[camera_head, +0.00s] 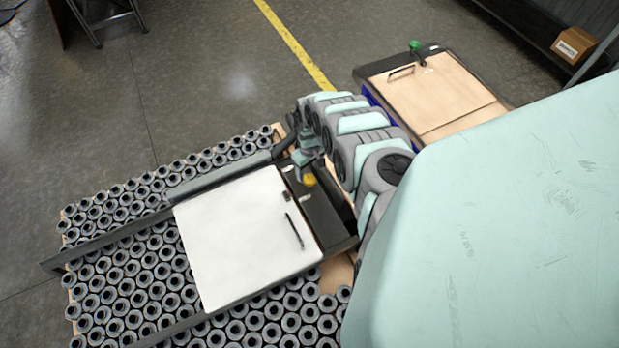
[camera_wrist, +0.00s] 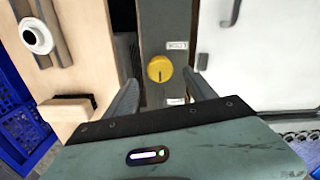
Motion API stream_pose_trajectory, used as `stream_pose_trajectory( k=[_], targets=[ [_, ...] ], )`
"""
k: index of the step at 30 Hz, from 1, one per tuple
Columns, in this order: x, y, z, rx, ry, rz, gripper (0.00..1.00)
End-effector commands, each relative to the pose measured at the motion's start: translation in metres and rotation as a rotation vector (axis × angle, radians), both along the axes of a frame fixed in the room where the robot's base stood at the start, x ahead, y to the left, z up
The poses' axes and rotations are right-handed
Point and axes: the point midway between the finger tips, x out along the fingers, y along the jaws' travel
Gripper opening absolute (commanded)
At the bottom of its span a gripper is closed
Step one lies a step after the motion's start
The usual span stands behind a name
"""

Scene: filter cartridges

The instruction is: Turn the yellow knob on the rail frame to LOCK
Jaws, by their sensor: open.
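The yellow knob (camera_head: 310,180) sits on the dark rail frame (camera_head: 327,215), beside the white panel. In the wrist view the knob (camera_wrist: 159,69) is round, with a short dark mark running from its middle toward the lower edge. A white label (camera_wrist: 177,45) that seems to read LOCK, turned over, lies above it; a second label (camera_wrist: 175,101) lies below, partly cut off from view. My gripper (camera_wrist: 164,82) is open and empty, with one finger on each side of the knob in this view and gaps between. Whether the fingertips are down at its height, I cannot tell.
The white panel (camera_head: 245,240) with a dark handle (camera_head: 295,231) lies across the rails, above many grey filter cartridges (camera_head: 110,285). A wooden-topped cart (camera_head: 430,95) with a blue bin stands behind my arm. Open floor lies at the back left.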

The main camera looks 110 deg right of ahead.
Motion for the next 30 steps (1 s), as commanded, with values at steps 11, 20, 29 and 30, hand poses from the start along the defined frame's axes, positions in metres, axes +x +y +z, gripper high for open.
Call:
stream_pose_trajectory(
  k=[11,20,29,30],
  targets=[
    [0.001,0.000,-0.045,0.000,-0.002,-0.001,0.65],
    [-0.001,-0.001,-0.050,-0.002,0.000,-0.001,0.65],
    [0.000,-0.001,-0.050,-0.001,0.001,-0.001,0.56],
    [0.000,-0.001,-0.050,-0.001,0.000,-0.001,0.52]
  ],
)
